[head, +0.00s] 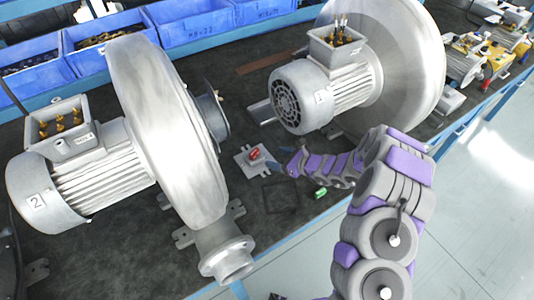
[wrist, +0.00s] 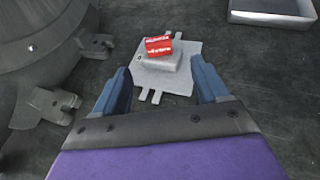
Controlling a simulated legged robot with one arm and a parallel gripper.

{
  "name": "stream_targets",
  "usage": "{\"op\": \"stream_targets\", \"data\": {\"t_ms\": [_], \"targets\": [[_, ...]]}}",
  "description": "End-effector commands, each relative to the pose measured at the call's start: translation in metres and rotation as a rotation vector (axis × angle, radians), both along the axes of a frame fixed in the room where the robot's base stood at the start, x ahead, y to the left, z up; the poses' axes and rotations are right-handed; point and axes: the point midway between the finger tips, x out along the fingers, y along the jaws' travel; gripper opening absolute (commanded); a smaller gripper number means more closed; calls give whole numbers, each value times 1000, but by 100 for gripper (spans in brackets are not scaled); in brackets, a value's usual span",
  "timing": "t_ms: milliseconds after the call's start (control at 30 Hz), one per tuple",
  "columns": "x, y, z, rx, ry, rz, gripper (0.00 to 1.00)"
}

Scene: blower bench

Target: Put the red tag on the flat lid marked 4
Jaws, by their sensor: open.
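The red tag (head: 254,154) lies on top of a small grey raised block on a light grey flat plate on the bench. In the wrist view the red tag (wrist: 158,46), with pale lettering, sits on the block, and the plate (wrist: 185,78) with slotted tabs lies beneath. My gripper (head: 281,160) is just right of the plate in the head view. In the wrist view my gripper (wrist: 160,68) is open, its blue fingers on either side of the plate's near part, with nothing held. I can read no 4 on any lid.
A blower marked 2 (head: 36,200) stands at left, and one marked 1 (head: 320,97) stands behind my arm. Both have open terminal boxes. A green piece (head: 321,192) lies near the bench edge. Blue bins (head: 195,30) line the back.

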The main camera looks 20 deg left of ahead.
Motion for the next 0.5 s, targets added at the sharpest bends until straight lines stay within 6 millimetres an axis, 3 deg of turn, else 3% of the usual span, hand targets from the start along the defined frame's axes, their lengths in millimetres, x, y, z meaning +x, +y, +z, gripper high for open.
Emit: {"op": "stream_targets", "data": {"t_ms": [200,500], "targets": [[-7,-23,12,-3,-3,-1,73],[-10,-31,14,-1,-2,2,73]]}}
